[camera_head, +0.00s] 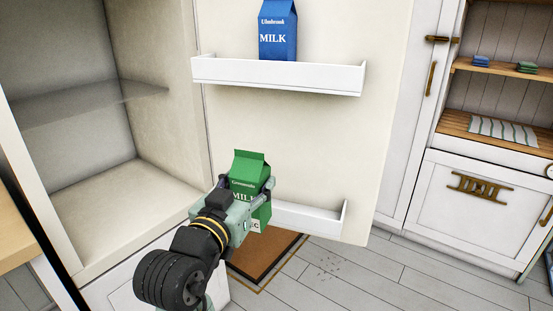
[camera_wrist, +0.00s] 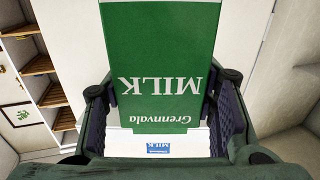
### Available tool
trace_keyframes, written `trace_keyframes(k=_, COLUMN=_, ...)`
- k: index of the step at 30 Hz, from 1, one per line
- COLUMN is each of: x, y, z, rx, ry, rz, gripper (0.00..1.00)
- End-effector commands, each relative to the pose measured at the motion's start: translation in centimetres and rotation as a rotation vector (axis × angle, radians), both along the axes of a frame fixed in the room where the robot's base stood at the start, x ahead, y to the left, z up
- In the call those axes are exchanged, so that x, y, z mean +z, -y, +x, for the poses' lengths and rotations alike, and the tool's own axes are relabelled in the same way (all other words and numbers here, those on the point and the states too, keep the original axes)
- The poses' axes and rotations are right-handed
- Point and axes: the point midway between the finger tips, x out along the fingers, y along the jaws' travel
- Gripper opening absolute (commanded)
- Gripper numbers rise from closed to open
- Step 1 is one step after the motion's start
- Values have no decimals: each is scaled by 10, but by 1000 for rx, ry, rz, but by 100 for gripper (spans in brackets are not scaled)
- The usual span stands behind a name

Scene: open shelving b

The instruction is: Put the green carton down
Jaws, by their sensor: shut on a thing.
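The green milk carton (camera_head: 249,172) is upright in the head view, in front of the open fridge door at the height of the lower door bin (camera_head: 308,217). It also fills the middle of the wrist view (camera_wrist: 160,65), where it appears upside down. My gripper (camera_head: 250,193) is shut on the carton, with a finger on either side of it. My gripper also shows in the wrist view (camera_wrist: 163,115). The carton's base is partly hidden by my gripper, so I cannot tell whether it touches the bin.
A blue milk carton (camera_head: 278,32) stands in the upper door bin (camera_head: 275,75). The open fridge interior with a glass shelf (camera_head: 95,103) is at left. A brown mat (camera_head: 262,262) lies on the floor below. Cabinets with wooden shelves (camera_head: 500,135) stand at right.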

Motion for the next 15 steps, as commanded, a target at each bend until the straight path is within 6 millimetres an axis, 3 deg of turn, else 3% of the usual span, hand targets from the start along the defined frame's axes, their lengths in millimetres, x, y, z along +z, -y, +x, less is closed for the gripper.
trace_keyframes(k=1, x=9, y=2, z=1, rx=1, ry=-4, rz=-2, gripper=2)
trace_keyframes(k=7, x=7, y=15, z=32, rx=-3, ry=-3, rz=0, gripper=2)
trace_keyframes(k=15, x=2, y=36, z=95, rx=-1, ry=2, rz=2, gripper=2)
